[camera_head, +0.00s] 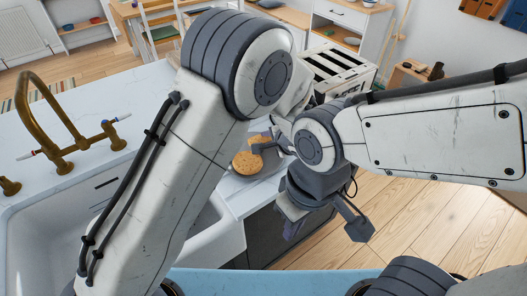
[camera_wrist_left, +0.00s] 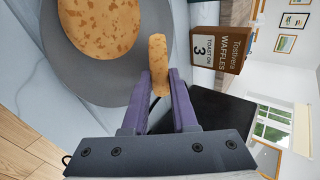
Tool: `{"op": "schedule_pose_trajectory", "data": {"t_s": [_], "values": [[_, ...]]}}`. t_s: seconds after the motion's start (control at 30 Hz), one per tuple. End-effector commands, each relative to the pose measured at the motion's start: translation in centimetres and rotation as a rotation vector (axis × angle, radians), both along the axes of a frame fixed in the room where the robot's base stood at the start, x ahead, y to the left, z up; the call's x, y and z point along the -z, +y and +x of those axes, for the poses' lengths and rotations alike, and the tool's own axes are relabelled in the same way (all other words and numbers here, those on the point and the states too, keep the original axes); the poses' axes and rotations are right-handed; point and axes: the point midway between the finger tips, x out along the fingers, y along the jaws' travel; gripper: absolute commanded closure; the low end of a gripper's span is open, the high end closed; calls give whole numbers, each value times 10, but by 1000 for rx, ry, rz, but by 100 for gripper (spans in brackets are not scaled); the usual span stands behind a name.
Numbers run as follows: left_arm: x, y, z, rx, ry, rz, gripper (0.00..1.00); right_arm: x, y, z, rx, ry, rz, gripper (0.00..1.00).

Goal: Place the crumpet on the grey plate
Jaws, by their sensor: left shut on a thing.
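My left gripper (camera_wrist_left: 160,84) is shut on a crumpet (camera_wrist_left: 158,52), a round golden-brown piece seen edge-on in the left wrist view. The grey plate (camera_wrist_left: 118,92) lies on the counter close beside it, with another crumpet (camera_wrist_left: 100,24) flat on it. I cannot tell whether the held crumpet touches the plate. In the head view my left gripper (camera_head: 268,144) is over the plate (camera_head: 273,168), partly hidden by my arms; the crumpet on the plate (camera_head: 246,163) shows there. My right gripper (camera_head: 325,222) is open and empty, lower and right of the plate.
A brown waffle box (camera_wrist_left: 222,50) stands beyond the held crumpet. A brass tap (camera_head: 50,110) and a white sink (camera_head: 60,225) are at left. The counter (camera_head: 150,95) near the tap is clear.

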Motion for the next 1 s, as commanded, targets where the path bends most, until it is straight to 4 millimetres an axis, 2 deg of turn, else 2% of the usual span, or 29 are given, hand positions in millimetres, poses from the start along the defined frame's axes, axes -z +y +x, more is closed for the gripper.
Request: {"op": "schedule_pose_trajectory", "data": {"t_s": [0.27,0.3,0.33,0.37,0.7,1.0], "values": [[0,0,0,0,0,0,100,1,0,0,0,0,0,100],[0,0,0,0,0,0,70,1,0,0,0,0,0,100],[0,0,0,0,0,0,58,1,0,0,0,0,0,100],[0,0,0,0,0,0,54,1,0,0,0,0,0,100],[-2,-1,-2,1,0,-1,54,0,0,0,0,0,0,100],[-25,-13,-25,2,-1,-1,54,-8,0,0,0,0,0,100]]}}
